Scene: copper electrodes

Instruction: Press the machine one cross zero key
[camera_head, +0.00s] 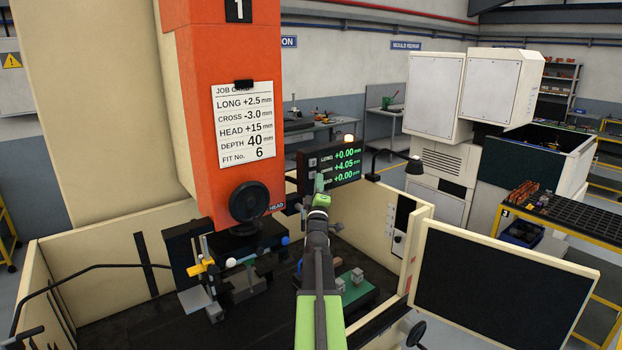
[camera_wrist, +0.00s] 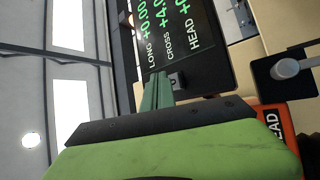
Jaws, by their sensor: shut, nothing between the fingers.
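Machine one's black readout (camera_head: 347,165) shows LONG +0.00, a middle row of +4.05 and a bottom row of +0.00. Small grey keys (camera_head: 312,162) run down its left side. In the wrist view the readout (camera_wrist: 205,60) appears turned sideways, and a grey key (camera_wrist: 177,80) with a 0 lies roughly in line with the CROSS label. My gripper (camera_head: 320,184) is shut and empty, its tips in front of the readout's lower left. In the wrist view its green fingers (camera_wrist: 157,88) point just beside that key. I cannot tell whether they touch it.
The orange machine head (camera_head: 230,130) with a job card (camera_head: 245,123) stands left of the readout. A lamp (camera_head: 414,165) on a bent arm is to the right. A dark panel (camera_head: 500,285) fills the lower right. Clamps and fixtures (camera_head: 215,285) stand in the tank below.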

